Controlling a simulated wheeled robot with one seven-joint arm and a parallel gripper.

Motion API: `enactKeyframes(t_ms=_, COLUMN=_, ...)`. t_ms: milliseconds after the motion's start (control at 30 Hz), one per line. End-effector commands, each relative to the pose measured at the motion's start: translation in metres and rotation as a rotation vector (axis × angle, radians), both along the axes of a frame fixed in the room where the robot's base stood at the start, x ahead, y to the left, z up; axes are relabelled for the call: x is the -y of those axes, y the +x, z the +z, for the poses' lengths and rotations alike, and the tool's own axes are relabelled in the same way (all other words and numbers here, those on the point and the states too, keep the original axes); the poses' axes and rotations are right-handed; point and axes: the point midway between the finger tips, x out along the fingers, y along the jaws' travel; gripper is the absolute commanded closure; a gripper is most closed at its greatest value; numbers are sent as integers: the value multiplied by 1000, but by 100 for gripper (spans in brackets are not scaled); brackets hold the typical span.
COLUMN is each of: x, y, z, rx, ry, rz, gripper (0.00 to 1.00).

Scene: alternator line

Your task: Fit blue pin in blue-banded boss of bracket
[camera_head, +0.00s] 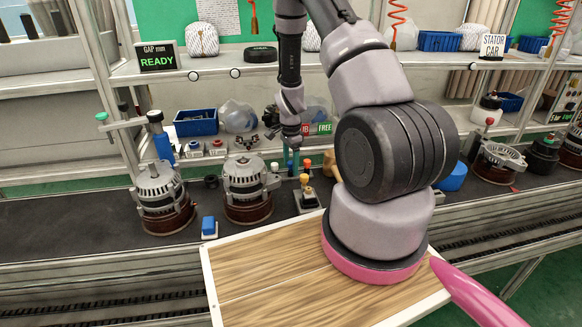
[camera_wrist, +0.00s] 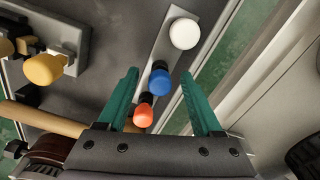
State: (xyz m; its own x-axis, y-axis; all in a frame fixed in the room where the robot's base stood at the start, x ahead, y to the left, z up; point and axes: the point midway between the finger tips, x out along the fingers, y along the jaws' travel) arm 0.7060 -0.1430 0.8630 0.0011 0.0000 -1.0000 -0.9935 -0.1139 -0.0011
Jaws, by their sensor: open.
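The blue pin (camera_wrist: 160,82) stands in a grey strip (camera_wrist: 172,58) between a white pin (camera_wrist: 184,35) and an orange-red pin (camera_wrist: 143,113). My gripper (camera_wrist: 160,75) has two green fingers, spread apart. In the wrist view the blue head lies between the fingertips with room on both sides; the depth between them is unclear. In the head view my gripper (camera_head: 291,158) points down over the pin row, where the blue head (camera_head: 290,169) shows small. I cannot make out a blue-banded boss or clearly identify the bracket.
A block with yellow knobs (camera_wrist: 44,69) stands left of the pins in the wrist view. Two alternator housings (camera_head: 161,196) (camera_head: 247,188) stand on the dark bench, left of my gripper.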

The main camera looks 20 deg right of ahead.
Motion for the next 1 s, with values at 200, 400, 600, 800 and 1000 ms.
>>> enactKeyframes(t_ms=200, x=0, y=0, z=0, rx=0, ry=0, rz=0, gripper=87)
enactKeyframes(t_ms=400, x=0, y=0, z=0, rx=0, ry=0, rz=0, gripper=100)
enactKeyframes(t_ms=600, x=0, y=0, z=6, rx=1, ry=0, rz=0, gripper=100)
enactKeyframes(t_ms=800, x=-1, y=1, z=41, rx=4, ry=-1, rz=1, gripper=100)
enactKeyframes(t_ms=1000, x=-1, y=1, z=79, rx=3, ry=0, rz=1, gripper=100)
